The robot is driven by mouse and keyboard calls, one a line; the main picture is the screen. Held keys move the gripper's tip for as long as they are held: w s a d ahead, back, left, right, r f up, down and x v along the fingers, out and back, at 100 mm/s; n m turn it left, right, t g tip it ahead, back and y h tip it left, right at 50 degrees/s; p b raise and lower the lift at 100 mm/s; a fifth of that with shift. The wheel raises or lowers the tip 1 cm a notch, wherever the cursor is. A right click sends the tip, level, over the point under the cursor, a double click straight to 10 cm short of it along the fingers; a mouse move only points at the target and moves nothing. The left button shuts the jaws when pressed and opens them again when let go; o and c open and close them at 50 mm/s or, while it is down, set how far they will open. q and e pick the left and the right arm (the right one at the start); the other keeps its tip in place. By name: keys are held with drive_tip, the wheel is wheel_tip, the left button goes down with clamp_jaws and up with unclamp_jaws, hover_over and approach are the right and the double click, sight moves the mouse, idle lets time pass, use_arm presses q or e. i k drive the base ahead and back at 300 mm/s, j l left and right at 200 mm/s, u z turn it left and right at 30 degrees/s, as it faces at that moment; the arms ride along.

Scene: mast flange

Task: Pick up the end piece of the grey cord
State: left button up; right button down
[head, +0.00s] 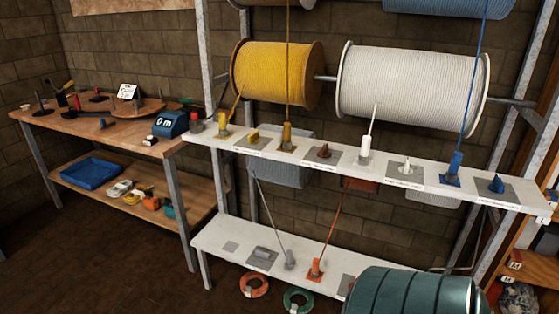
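The grey cord (270,208) runs from behind the upper white shelf down to the lower white shelf. Its grey end piece (291,260) stands roughly upright on the lower shelf. A separate grey piece (262,254) sits on a grey plate to its left. A grey spool (292,174) is partly hidden behind the upper shelf. Neither of my grippers is in view.
An orange end piece (315,268) with its cord stands close right of the grey one. The upper shelf (385,172) overhangs, carrying several coloured end pieces. A large teal rounded thing (410,295) covers the lower shelf's right end. A wooden bench (85,134) stands left.

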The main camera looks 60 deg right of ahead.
sight(289, 263)
drive_tip(key=l+z, duration=0.1)
drive_tip(key=z, duration=1.6)
drive_tip(key=i+j, duration=0.05)
